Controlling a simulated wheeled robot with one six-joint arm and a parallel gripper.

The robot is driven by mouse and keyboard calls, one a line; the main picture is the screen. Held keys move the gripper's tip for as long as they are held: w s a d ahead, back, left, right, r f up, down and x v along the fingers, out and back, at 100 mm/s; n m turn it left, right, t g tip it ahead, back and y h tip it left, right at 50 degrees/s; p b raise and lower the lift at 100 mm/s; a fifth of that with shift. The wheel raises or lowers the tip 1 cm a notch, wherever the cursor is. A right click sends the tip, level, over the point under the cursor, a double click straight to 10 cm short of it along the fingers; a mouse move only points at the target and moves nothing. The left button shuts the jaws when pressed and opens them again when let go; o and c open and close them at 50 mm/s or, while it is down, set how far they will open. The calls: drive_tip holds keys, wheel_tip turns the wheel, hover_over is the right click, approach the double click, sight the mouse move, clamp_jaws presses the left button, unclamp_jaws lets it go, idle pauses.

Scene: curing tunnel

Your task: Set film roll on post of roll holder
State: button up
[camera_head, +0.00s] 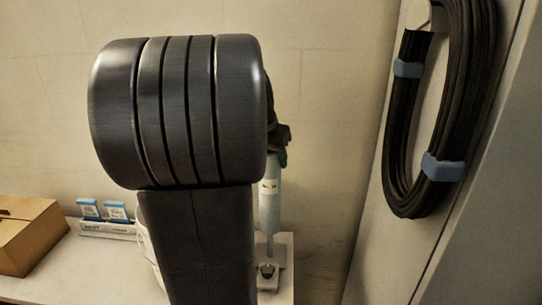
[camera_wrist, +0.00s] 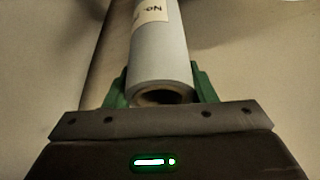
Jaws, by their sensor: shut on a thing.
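The film roll is a pale grey-blue tube with a printed label. In the head view the film roll (camera_head: 269,207) hangs upright beneath my gripper (camera_head: 282,157), which is partly hidden by my arm. In the wrist view the film roll (camera_wrist: 162,55) lies between the green fingers of my gripper (camera_wrist: 160,88), which is shut on it, and its open hollow end faces the camera. The roll holder (camera_head: 270,283) is a pale base low in the head view, below the roll.
A cardboard box (camera_head: 25,236) stands at the left of the pale worktop. Small blue-and-white boxes (camera_head: 103,210) sit in a white tray (camera_head: 108,229). A white round container (camera_head: 150,250) is partly behind my arm. A coiled black hose (camera_head: 395,140) hangs at the right.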

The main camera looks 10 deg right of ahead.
drive_tip(key=shift+f+b, duration=3.5)
drive_tip(key=shift+f, duration=1.5)
drive_tip(key=shift+f+b, duration=0.45)
drive_tip(key=shift+f, duration=0.2)
drive_tip(key=o, duration=1.3)
drive_tip(key=shift+c, duration=0.2)
drive_tip(key=p+v, duration=0.1)
drive_tip(key=v, duration=1.3)
drive_tip(key=shift+f, duration=0.1)
